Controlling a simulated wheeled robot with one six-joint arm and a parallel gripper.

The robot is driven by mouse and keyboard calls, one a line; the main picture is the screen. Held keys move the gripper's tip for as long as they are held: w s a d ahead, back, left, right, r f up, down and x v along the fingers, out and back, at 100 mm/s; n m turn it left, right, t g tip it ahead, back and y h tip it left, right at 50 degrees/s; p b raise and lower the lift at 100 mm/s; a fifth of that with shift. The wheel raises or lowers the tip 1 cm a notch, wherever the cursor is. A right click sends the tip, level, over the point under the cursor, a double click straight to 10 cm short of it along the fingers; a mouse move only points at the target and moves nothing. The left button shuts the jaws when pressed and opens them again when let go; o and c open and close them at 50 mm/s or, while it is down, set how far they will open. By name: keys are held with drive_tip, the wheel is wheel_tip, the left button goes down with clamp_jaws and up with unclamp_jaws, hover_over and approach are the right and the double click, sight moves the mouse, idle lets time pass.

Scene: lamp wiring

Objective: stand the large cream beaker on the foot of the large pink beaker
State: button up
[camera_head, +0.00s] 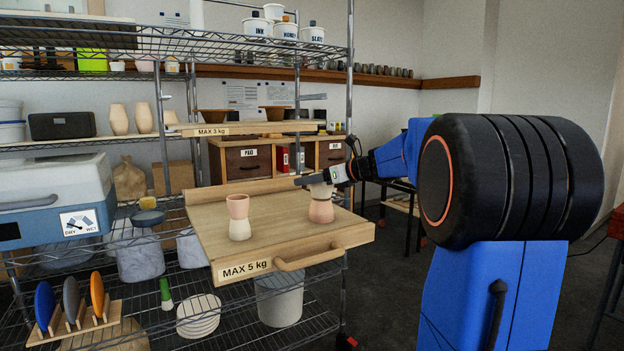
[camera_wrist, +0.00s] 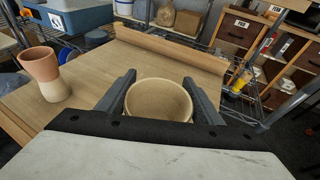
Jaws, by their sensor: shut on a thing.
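My gripper (camera_head: 318,181) is shut on a cream beaker (camera_head: 320,191), above the right part of the pull-out wooden board. The wrist view shows the cream beaker (camera_wrist: 158,101) between both fingers, its round mouth upward and its inside empty. In the head view it is roughly upright, directly over a pink beaker (camera_head: 321,212) that stands on the board with its narrower end up. The cream beaker's lower end meets the pink one in the picture; I cannot tell whether it rests on it. The wrist view hides this pink beaker.
Left on the board (camera_head: 275,221) stands another pair, a pink beaker (camera_head: 238,206) on a cream one (camera_head: 240,229). The board has a raised back strip and a front handle (camera_head: 309,257). A wire shelf rises behind. The board between the two stacks is clear.

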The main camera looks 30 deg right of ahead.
drive_tip(key=shift+f, duration=0.35)
idle(0.3)
drive_tip(key=o, duration=1.2)
drive_tip(key=v, duration=1.7)
drive_tip(key=shift+s, duration=0.2)
